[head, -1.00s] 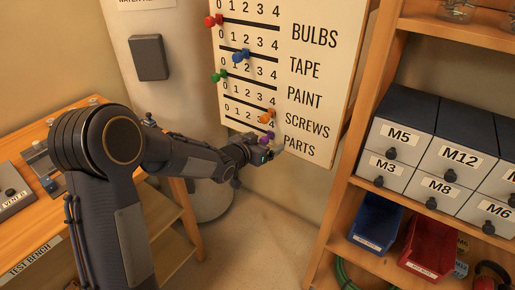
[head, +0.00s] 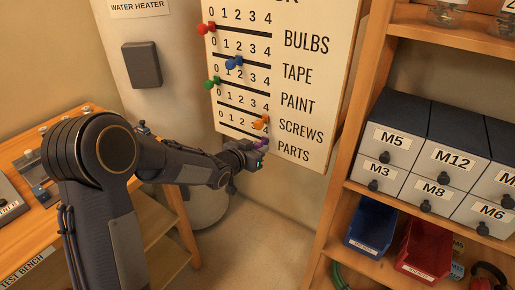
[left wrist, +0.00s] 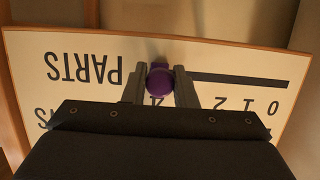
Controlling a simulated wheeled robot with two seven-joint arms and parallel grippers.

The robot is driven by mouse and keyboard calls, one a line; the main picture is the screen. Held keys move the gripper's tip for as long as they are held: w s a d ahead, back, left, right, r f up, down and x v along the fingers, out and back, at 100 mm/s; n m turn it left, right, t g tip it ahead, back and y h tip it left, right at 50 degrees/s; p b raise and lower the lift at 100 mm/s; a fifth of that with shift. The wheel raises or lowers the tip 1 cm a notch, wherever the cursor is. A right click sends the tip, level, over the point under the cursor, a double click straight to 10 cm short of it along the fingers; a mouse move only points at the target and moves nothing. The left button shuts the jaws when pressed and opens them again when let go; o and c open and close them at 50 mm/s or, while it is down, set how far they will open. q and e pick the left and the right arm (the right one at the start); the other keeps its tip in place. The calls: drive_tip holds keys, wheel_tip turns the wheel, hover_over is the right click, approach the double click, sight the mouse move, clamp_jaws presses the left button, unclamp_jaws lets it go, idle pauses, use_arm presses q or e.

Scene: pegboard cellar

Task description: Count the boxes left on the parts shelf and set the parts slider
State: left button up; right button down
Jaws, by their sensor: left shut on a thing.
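The parts slider is a purple knob (head: 263,144) on the bottom slot of the white count board (head: 318,75). In the left wrist view the purple knob (left wrist: 160,80) sits at the 4 end of the PARTS slot. My left gripper (head: 254,150) is shut on it, with one finger on each side in the left wrist view (left wrist: 160,88). The wooden shelf (head: 365,185) on the right holds grey-fronted boxes (head: 447,160) in two rows, labelled M5, M12, M3, M8 and M6. The right edge of the picture cuts this group off. My right gripper is not in view.
Red (head: 205,29), blue (head: 234,63), green (head: 213,83) and orange (head: 261,123) knobs sit on the slots above. Blue (head: 373,225) and red (head: 425,250) bins stand below the boxes. A wooden test bench (head: 22,240) is at left. Floor between is clear.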

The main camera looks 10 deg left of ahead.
use_arm(q)
drive_tip(key=shift+a, duration=0.15)
drive_tip(key=shift+w+a+r+p, duration=0.1)
drive_tip(key=shift+w+a+p, duration=0.55)
drive_tip(key=shift+a, duration=0.6)
drive_tip(key=shift+w+a+f+p, duration=0.1)
drive_tip(key=shift+w+a+p, duration=0.2)
drive_tip(key=shift+a+p, duration=0.75)
drive_tip(key=shift+w+a+r+p, duration=0.1)
drive_tip(key=shift+w+a+p, duration=0.4)
drive_tip(key=shift+a, duration=0.95)
drive_tip(key=o, duration=1.6)
drive_tip(key=shift+o, duration=0.2)
drive_tip(key=shift+s+a, duration=0.1)
drive_tip(key=shift+s, duration=0.25)
approach(244, 135)
drive_tip(key=shift+s+a+f+b, duration=0.15)
drive_tip(key=shift+s+a+f, duration=0.1)
drive_tip(key=shift+s, duration=0.45)
drive_tip(key=shift+s+a+f+b, duration=0.1)
drive_tip(key=shift+s+a+f, duration=0.15)
drive_tip(key=shift+s, duration=0.5)
drive_tip(key=shift+s+a+f+b, duration=0.15)
drive_tip(key=shift+s+a+f, duration=0.15)
drive_tip(key=shift+s, duration=0.4)
